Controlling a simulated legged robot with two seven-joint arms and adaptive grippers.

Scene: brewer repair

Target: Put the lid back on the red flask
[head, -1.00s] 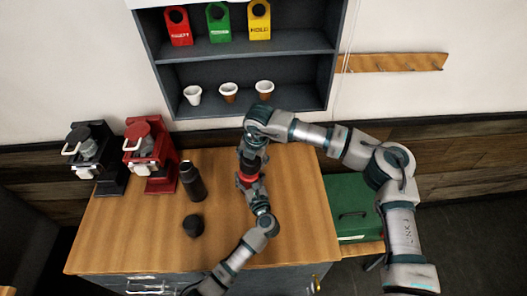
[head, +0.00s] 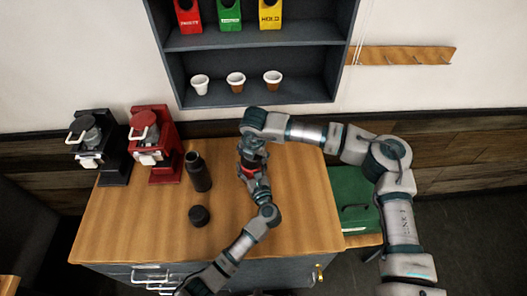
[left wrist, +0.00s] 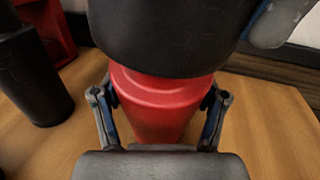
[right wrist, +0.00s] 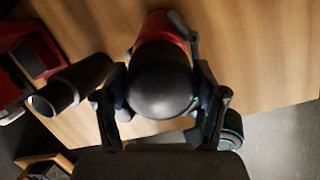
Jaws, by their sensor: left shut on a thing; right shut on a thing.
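The red flask (head: 249,169) stands on the wooden counter, mostly hidden by my grippers in the head view. In the left wrist view its red body (left wrist: 150,112) is upright between the fingers of my left gripper (left wrist: 160,108), which is shut on it. My right gripper (right wrist: 160,100) is shut on the black lid (right wrist: 160,82). The lid is directly above the flask, covering its mouth, as the left wrist view also shows (left wrist: 170,35). The red shoulder shows just under the lid's edge. I cannot tell whether the lid is seated or only close above.
An open black flask (head: 198,172) stands left of my grippers, with a black lid (head: 199,215) lying in front of it. A red brewer (head: 155,145) and a black brewer (head: 98,148) stand at the back left. The counter's front right (head: 305,225) is clear.

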